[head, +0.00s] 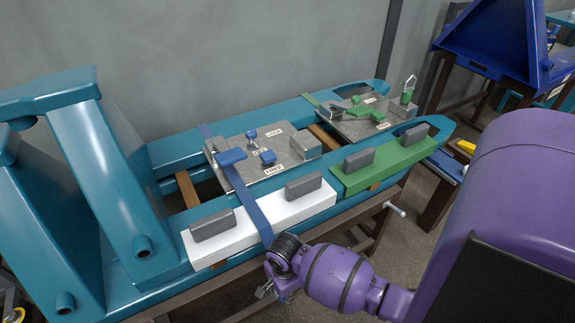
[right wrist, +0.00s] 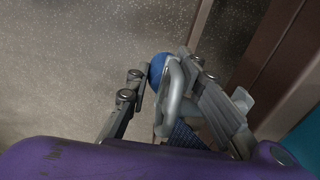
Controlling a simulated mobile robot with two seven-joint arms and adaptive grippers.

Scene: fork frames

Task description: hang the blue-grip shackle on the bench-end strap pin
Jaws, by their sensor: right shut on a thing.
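My right gripper (head: 272,286) is low in front of the bench, below the white pad. In the right wrist view my right gripper (right wrist: 163,75) is shut on the shackle, whose blue grip (right wrist: 157,68) and grey metal loop (right wrist: 173,95) show between the fingers. Blue webbing (right wrist: 184,133) shows below the loop. In the head view the blue strap (head: 259,216) runs over the white pad down to the gripper. A silver pin (head: 396,209) sticks out low at the bench's right end, apart from the gripper; I cannot tell if it is the strap pin. My left gripper is out of view.
The white pad (head: 231,236) and green pad (head: 380,171) line the teal bench's (head: 168,152) front edge. A metal plate with a blue lever (head: 232,157) and one with green parts (head: 372,113) sit on top. The floor before the bench looks clear.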

